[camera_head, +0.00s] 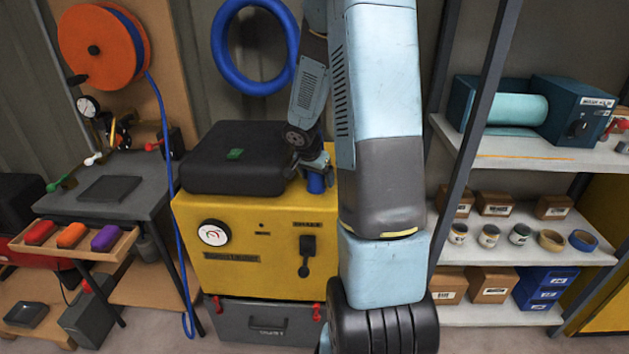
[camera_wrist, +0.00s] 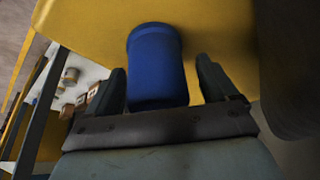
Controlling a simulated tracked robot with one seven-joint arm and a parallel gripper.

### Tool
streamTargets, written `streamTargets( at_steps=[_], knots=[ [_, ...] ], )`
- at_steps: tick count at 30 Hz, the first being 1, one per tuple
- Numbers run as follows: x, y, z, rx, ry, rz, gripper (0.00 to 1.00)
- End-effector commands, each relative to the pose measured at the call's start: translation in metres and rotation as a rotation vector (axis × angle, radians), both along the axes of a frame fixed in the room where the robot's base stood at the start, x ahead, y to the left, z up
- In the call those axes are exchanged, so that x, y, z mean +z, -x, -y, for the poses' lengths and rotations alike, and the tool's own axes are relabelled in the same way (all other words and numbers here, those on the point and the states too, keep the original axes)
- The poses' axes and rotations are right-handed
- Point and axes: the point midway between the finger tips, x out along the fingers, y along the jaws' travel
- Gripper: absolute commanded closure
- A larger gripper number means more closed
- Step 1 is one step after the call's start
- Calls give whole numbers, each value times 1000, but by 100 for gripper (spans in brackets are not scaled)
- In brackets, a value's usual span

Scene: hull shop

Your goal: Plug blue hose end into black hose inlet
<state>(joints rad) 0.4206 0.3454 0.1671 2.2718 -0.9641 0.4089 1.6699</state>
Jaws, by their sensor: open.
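A blue hose (camera_head: 168,150) hangs from the orange reel (camera_head: 88,45) at the left. My gripper (camera_head: 317,172) is over the right part of the yellow machine's top, far from that end. A blue cylinder (camera_head: 316,184) stands there under my gripper. In the wrist view the blue cylinder (camera_wrist: 156,62) lies between the fingers of my open gripper (camera_wrist: 165,85), with gaps at both sides. I cannot make out a black hose inlet for sure.
A black case (camera_head: 235,158) lies on the yellow machine (camera_head: 250,262), left of my gripper. A grey case (camera_head: 265,320) stands below. A dark workbench (camera_head: 95,190) is at left, and a loaded shelf (camera_head: 530,155) at right. A blue ring (camera_head: 222,60) hangs behind.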

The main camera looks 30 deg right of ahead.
Motion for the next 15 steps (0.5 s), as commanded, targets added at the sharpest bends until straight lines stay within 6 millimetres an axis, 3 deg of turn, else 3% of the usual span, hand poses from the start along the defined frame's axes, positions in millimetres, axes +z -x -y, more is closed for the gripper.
streamTargets(
  at_steps=[2, 15],
  knots=[
    [0, 0, 0, 0, 0, 0, 16],
    [0, 0, -1, 1, 0, 0, 58]
  ],
)
